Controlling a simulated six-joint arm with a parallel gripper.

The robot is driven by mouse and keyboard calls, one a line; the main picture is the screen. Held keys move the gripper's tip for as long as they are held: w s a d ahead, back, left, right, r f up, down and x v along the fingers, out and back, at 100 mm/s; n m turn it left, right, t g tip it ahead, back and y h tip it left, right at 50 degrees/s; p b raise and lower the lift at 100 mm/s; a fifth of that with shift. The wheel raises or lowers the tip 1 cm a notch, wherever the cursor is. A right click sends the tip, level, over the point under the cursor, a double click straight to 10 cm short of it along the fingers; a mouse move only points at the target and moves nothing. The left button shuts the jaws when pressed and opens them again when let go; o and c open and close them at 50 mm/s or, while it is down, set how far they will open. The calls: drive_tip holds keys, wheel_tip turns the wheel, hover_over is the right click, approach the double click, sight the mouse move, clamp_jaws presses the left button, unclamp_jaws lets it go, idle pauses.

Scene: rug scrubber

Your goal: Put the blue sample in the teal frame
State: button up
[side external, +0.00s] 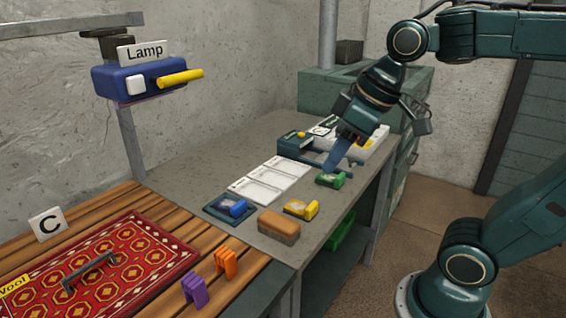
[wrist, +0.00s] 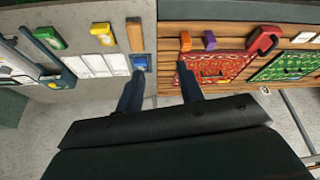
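The blue sample (side external: 238,208) sits on a flat dark blue-teal square tray (side external: 214,208) at the near left part of the grey bench. The sample (wrist: 139,61) also shows in the wrist view, just beyond my left finger. A dark teal fixture with bars (side external: 293,146) stands farther back on the bench; it is at the left edge in the wrist view (wrist: 32,52). I cannot tell for sure which of these is the teal frame. My gripper (side external: 336,162) is above the bench's right side, apart from the sample. Its fingers (wrist: 158,85) are spread and empty.
Green (side external: 331,178) and yellow (side external: 301,208) samples and a brown brush block (side external: 279,227) sit along the bench's front. White cards (side external: 268,180) lie mid-bench. A slatted wooden table with a red rug (side external: 105,262) and purple (side external: 195,290) and orange (side external: 226,263) clips adjoins left.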

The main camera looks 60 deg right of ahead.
drive_tip(key=s+d+f+m, duration=0.1)
drive_tip(key=s+f+m, duration=0.1)
drive_tip(key=s, duration=0.4)
drive_tip(key=shift+d+f+m+t+h, duration=0.3)
drive_tip(key=shift+f+h, duration=0.1)
drive_tip(key=shift+f, duration=0.25)
